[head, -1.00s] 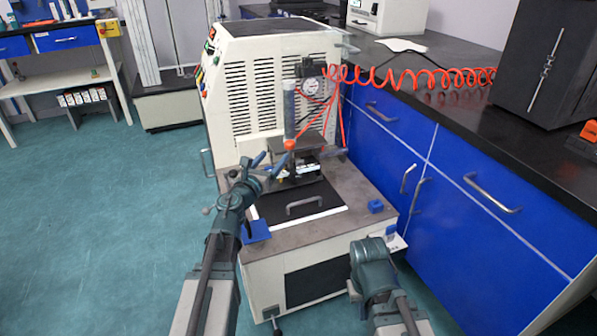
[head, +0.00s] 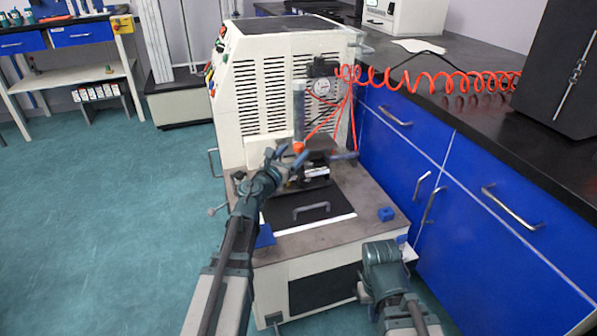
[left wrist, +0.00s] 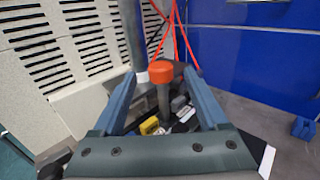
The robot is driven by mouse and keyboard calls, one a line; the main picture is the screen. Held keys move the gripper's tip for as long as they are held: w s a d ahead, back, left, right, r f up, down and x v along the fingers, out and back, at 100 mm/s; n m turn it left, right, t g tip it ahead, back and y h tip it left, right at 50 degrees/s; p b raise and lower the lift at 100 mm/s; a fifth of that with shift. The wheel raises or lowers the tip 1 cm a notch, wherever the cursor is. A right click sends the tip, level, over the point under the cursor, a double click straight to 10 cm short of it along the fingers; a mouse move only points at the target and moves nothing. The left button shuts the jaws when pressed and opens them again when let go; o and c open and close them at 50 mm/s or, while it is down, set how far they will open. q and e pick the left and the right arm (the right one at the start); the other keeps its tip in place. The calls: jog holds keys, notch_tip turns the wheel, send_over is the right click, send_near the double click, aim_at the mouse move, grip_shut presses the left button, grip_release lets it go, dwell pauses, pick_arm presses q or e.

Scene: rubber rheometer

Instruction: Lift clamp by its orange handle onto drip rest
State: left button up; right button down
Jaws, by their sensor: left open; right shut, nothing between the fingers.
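The clamp's orange handle (head: 298,147) is a small orange cap on a dark stem, standing beside the grey vertical column of the bench machine. In the left wrist view the orange cap (left wrist: 160,72) shows between my left gripper's two blue fingers, around their tip level. My left gripper (head: 281,153) is open, with gaps to the handle on both sides; whether a finger touches it cannot be told. My right gripper (head: 383,257) is low at the machine's front right, shut and empty, its fingertips mostly hidden. I cannot pick out the drip rest with certainty.
A black plate with a grey handle (head: 311,209) lies in front of the clamp. A small blue block (head: 386,214) sits at the machine top's right. Blue cabinets (head: 400,160) stand close on the right.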

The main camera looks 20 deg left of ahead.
aim_at(296, 150)
pick_arm(q)
jog(key=w, duration=0.3)
jog(key=shift+w+d, duration=0.3)
jog(key=shift+d, duration=0.05)
jog(key=shift+s, duration=0.1)
grip_shut()
dwell(0.9)
